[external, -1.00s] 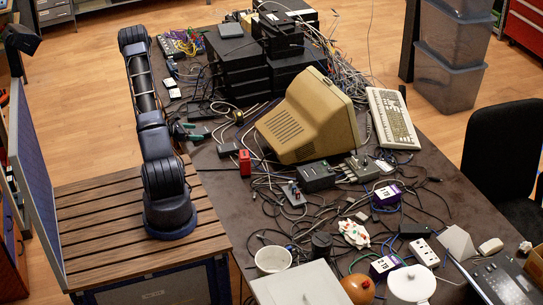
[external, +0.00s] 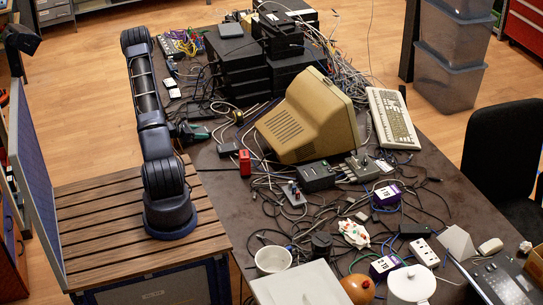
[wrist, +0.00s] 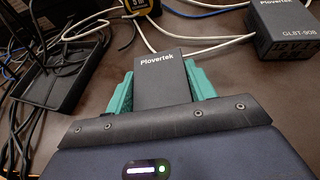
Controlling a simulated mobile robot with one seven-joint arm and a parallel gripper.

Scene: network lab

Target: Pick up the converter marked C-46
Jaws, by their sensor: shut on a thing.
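In the wrist view my gripper (wrist: 162,82) has its teal fingers shut on a dark grey box (wrist: 163,70) lettered "Plovertek". One finger presses each side of the box, and its near end is hidden by my gripper. No C-46 mark is readable on the part that shows. In the external view my gripper (external: 197,133) is low at the left edge of the dark table (external: 205,165); the held box cannot be made out there.
A second grey box (wrist: 285,30), marked "Plovertek GLBT-908", stands to the right in the wrist view. A black tray (wrist: 70,90) with cables is at left, with a yellow tape measure (wrist: 146,6) beyond. White cables cross behind.

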